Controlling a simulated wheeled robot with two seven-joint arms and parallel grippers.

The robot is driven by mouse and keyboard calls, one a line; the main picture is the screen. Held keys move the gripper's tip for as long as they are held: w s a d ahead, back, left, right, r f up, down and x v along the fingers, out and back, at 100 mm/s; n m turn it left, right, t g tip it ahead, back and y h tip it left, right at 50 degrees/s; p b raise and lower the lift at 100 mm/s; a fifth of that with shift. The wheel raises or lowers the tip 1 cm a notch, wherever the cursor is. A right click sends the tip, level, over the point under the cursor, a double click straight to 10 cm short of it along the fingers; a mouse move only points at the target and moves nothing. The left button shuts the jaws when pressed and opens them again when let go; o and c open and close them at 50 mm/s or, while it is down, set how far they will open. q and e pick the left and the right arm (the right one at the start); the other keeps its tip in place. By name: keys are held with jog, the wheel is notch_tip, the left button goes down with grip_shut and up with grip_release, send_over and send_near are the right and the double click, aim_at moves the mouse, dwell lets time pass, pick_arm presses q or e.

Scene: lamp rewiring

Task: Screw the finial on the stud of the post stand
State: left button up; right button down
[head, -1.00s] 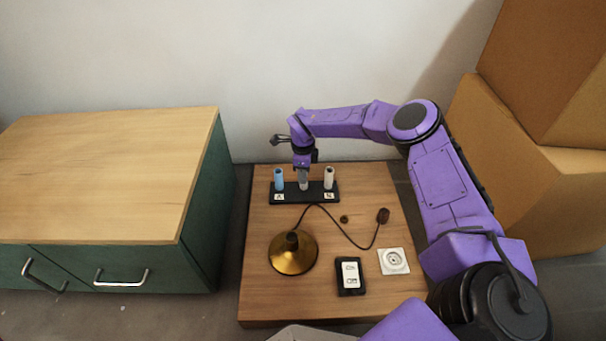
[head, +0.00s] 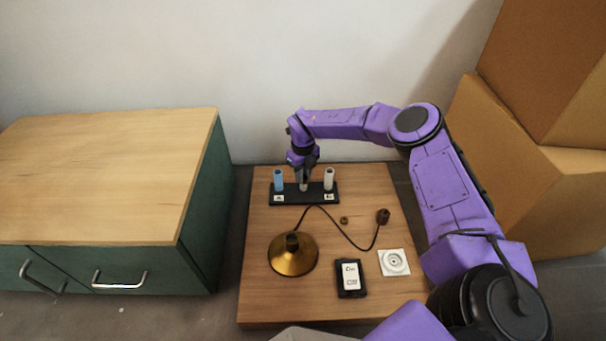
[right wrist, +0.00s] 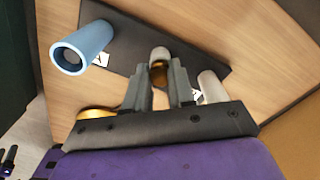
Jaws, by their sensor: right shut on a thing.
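The post stand (head: 272,196) is a black bar at the back of the wooden board, with a blue post (head: 279,180) on the left, a pale post (head: 329,180) on the right and a short grey stud (right wrist: 160,53) between them. My right gripper (head: 303,183) points down over the middle of the stand. In the right wrist view its fingers are shut on a small brass-brown piece, seemingly the finial (right wrist: 158,73), right by the stud's top. I cannot tell whether they touch or are threaded together. My left gripper is not in view.
A brass lamp base (head: 293,262) with a dark cord running to a brown socket (head: 382,216) lies in front. A small brass part (head: 344,220), a white outlet plate (head: 394,262) and a black device (head: 351,279) lie nearby. A green cabinet (head: 110,180) stands left, cardboard boxes (head: 560,200) right.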

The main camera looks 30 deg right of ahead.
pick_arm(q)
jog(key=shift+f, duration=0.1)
pick_arm(e)
jog(key=m, duration=0.8)
jog(key=shift+d, duration=0.1)
jog(key=c, duration=0.9)
grip_release()
